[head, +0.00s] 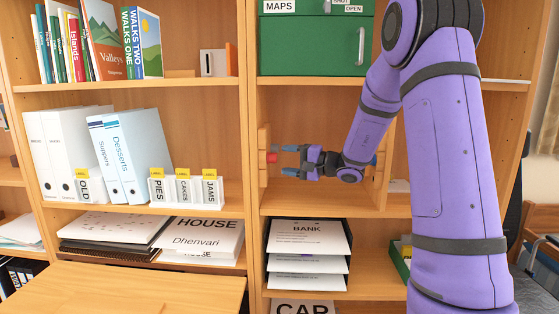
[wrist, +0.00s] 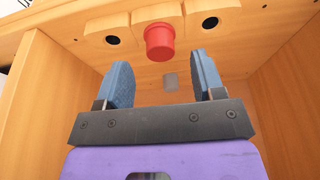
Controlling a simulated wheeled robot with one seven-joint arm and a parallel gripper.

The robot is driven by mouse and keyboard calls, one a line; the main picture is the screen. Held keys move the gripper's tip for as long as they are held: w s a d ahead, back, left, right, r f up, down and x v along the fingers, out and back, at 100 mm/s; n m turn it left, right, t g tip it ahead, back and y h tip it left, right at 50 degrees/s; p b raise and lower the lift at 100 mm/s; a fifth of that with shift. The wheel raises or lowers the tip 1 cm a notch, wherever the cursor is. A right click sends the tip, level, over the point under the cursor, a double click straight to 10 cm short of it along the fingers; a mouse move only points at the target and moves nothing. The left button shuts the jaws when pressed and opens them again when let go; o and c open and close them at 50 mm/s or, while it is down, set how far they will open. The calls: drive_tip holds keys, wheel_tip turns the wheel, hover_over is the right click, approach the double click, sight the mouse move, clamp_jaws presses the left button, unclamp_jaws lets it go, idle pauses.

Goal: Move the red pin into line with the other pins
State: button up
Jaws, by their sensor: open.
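The red pin (wrist: 159,42) sticks out of a pale wooden strip (wrist: 130,24) in the wrist view, its round end towards me. A dark round spot (wrist: 112,40) lies to its left and another (wrist: 210,22) to its right; I cannot tell whether these are pin ends or holes. In the head view the red pin (head: 271,158) shows small on the side wall of the middle shelf bay. My gripper (head: 286,160) is open and empty, its blue fingers pointing at the wall. In the wrist view the pin appears between and just beyond the fingertips (wrist: 160,61); contact is not visible.
A green cabinet (head: 310,42) sits on the shelf above my forearm. Paper trays (head: 308,250) labelled BANK stand below. White card boxes (head: 184,190) and binders (head: 70,150) fill the bay to the left. Wooden bay walls (wrist: 30,110) flank my gripper.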

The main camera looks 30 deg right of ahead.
drive_tip(key=v, duration=0.7)
idle(0.5)
drive_tip(key=s+a+r+n+g+h, duration=0.1)
drive_tip(key=s+a+n+g, duration=0.2)
drive_tip(key=s+a+g, duration=0.35)
drive_tip(key=s+a+r+n+g, duration=0.25)
drive_tip(key=s+a, duration=0.45)
drive_tip(key=a, duration=0.4)
drive_tip(key=s+n+h, duration=0.4)
drive_tip(key=s+h, duration=0.6)
drive_tip(key=s, duration=0.7)
drive_tip(key=shift+s+d+f+t+h, duration=0.2)
drive_tip(key=shift+s+d+t+h, duration=0.1)
drive_tip(key=shift+d, duration=0.05)
